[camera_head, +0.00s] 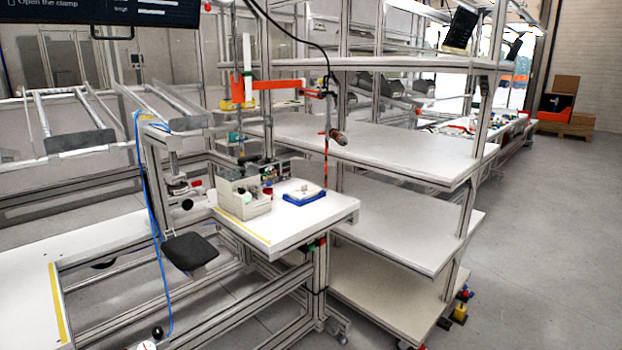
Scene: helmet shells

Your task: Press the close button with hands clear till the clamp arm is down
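Neither of my grippers shows in the head view. A small white workbench (330,212) stands in the middle. Behind it rises a post with an orange-red horizontal arm (285,85), raised well above the bench top; I cannot tell for certain that this is the clamp arm. A blue-based fixture (304,198) with a pale part on it sits on the bench. Small green and red pieces (317,244) show under the bench's front edge; they may be buttons, but I cannot tell which one closes the clamp. No hand is at the bench.
A grey bin (243,199) with small items stands on the bench. A black cable and a hanging tool (338,136) are above its right side. White shelves (395,215) stand behind and right. A dark screen (100,10) reads "Open the clamp". Floor at right is clear.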

